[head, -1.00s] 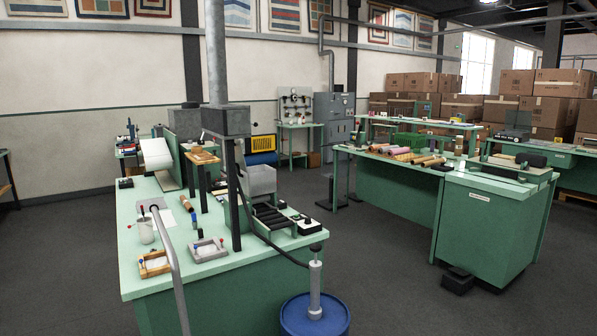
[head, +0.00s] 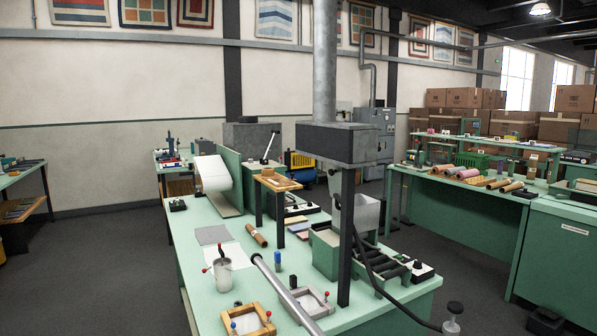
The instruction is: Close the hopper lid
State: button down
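A grey metal hopper-like bin (head: 362,213) stands on the green bench, behind the dark post under the hood. The post and hood hide part of it. I cannot make out a separate lid on it or tell whether it is open. My gripper is not in view.
The green bench (head: 205,262) fills the centre, with a grey hood and duct (head: 338,143) above it. A grey rod (head: 285,290) crosses the near foreground. A black hose (head: 375,275) runs off the bench's right side. Dark floor (head: 110,255) is clear at left.

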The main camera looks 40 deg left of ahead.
aim_at(335, 184)
jog(key=j, duration=2.25)
jog(key=k, duration=0.05)
